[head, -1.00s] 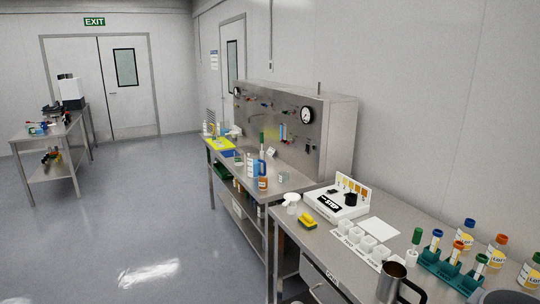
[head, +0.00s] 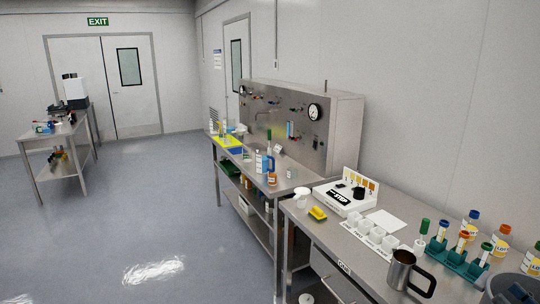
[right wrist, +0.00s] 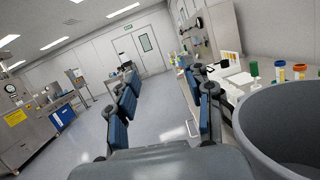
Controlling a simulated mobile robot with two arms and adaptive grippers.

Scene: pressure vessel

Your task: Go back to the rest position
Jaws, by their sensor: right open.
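My right gripper (right wrist: 164,76) shows in the right wrist view, its two blue-padded fingers spread wide with nothing between them. Beyond the fingers are open floor and the far door. A grey bin (right wrist: 285,112) stands very close on the right of that view, beside the gripper. I cannot make out the right gripper clearly in the head view. My left gripper is in neither view.
A gauge panel (head: 290,125) stands behind the farther bench. Floor (head: 130,215) is clear on the left.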

